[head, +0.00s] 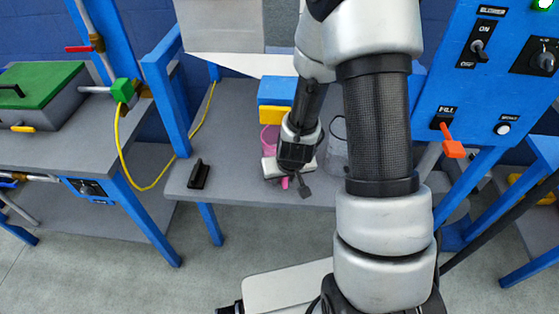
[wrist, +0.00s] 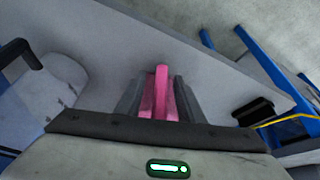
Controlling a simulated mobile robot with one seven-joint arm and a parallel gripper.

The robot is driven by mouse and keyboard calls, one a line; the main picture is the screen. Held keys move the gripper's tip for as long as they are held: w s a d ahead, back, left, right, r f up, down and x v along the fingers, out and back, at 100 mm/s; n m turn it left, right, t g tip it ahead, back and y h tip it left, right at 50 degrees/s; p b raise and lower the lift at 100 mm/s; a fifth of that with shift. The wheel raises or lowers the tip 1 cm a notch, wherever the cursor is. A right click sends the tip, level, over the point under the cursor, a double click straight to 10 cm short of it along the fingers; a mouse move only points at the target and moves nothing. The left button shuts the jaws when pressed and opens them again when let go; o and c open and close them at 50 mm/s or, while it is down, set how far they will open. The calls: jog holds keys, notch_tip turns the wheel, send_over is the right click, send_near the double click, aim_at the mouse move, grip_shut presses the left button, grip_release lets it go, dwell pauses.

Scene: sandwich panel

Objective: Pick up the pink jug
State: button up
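The pink jug (head: 270,138) stands on the grey bench top, partly hidden in the head view behind my wrist and gripper. A pink part of it, which looks like the handle, pokes out below my gripper in the head view. In the wrist view this pink part (wrist: 161,90) stands between the two dark fingers of my gripper (wrist: 160,98). Pink fills most of the space between the fingers. I cannot tell whether the fingers press on it. My gripper (head: 284,178) points down over the jug, and most of the jug's body is hidden.
A blue and yellow block (head: 276,98) is behind the jug. A clear container (head: 336,150) stands to the right, partly behind my arm. A black handle-like piece (head: 199,174) is at the bench's left end. A yellow cable (head: 126,150) hangs at the left.

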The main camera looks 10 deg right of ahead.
jog(key=shift+w+f, duration=0.1)
jog(key=shift+f, duration=0.05)
jog(key=shift+c, duration=0.2)
grip_shut()
jog(key=shift+r, duration=0.2)
